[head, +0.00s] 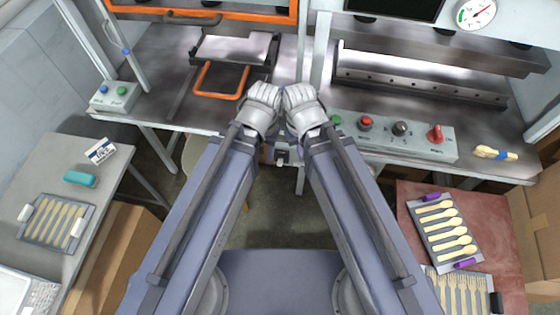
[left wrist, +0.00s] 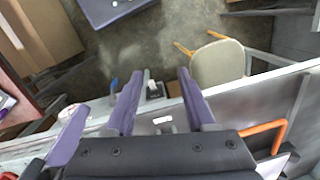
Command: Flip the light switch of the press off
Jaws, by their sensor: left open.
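A small dark switch box (left wrist: 155,92) with a pale toggle sits at the bench's front edge in the left wrist view. It looks like the light switch; its on or off position is too small to read. My left gripper (left wrist: 160,72) is open and empty, its two purple fingers on either side of the box with gaps; I cannot tell whether they touch it. One more purple finger (left wrist: 68,137), probably my right gripper's, shows at left in the wrist view.
An orange-handled press plate (head: 222,80) lies behind at left. Side tables hold trays of wooden cutlery. A stool (left wrist: 217,62) stands below the bench.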

